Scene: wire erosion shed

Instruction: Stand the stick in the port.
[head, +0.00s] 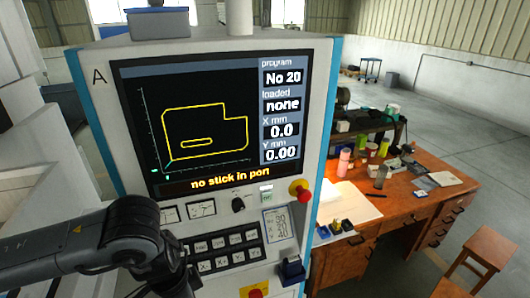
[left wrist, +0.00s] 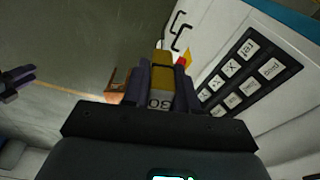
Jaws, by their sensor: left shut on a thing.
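My left gripper (left wrist: 161,78) is shut on the stick (left wrist: 160,62), a yellowish block with an upside-down "30" on its near end. In the head view my left arm (head: 130,235) reaches in front of the console's lower left; its fingers and the stick are out of sight there. The console screen (head: 190,115) reads "no stick in port". A small pale slot-like fitting (head: 266,198) sits below the screen, and a blue fitting (head: 291,269) at the lower right; I cannot tell which is the port. A dark, finger-like part (left wrist: 18,80) at the left wrist view's left edge may be my right gripper.
The console has a key panel (head: 226,250), a black knob (head: 238,204) and a red stop button (head: 300,190) sticking out. A wooden desk (head: 400,205) with cups and papers and a stool (head: 488,248) stand to the right. Open floor lies behind.

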